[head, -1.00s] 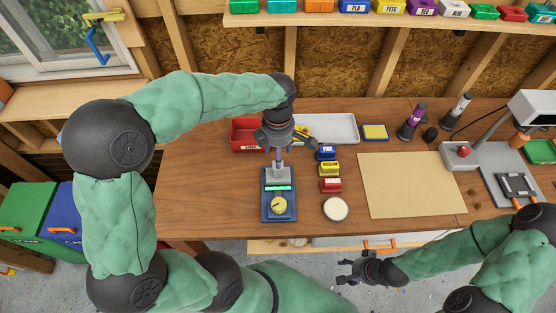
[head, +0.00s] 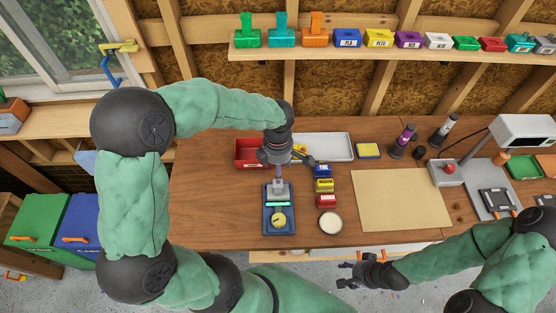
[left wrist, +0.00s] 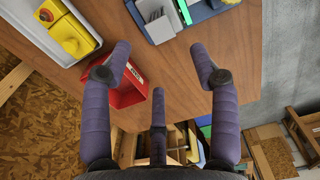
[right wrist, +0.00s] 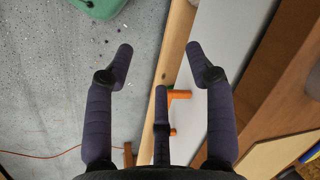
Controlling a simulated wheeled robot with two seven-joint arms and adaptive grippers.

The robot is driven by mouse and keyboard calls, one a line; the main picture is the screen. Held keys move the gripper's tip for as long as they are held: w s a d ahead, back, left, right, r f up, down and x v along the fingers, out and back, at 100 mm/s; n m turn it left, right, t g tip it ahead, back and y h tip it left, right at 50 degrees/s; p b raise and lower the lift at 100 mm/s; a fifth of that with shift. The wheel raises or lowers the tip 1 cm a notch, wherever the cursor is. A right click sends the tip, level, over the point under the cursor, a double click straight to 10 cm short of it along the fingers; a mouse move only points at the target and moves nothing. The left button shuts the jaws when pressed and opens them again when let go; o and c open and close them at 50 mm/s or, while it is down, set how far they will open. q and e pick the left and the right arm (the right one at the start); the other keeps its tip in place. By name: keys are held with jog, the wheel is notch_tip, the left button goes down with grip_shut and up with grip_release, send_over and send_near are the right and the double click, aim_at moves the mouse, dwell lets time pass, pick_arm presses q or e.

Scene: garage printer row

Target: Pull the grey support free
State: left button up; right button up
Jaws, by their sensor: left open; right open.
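The grey support (head: 280,187) stands on a dark blue base (head: 266,225) with a green strip and a round yellow dial. In the left wrist view, a grey piece (left wrist: 158,22) on the blue base shows at the top edge, beyond the fingertips.
A red bin (head: 245,152) and a pale tray (head: 335,146) stand behind the base. A tan mat (head: 402,200) is bare.

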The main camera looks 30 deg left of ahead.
aim_at(278, 187)
pick_arm(q)
jog(key=shift+f+b, duration=3)
jog(key=shift+f, duration=2.45)
grip_shut()
grip_release()
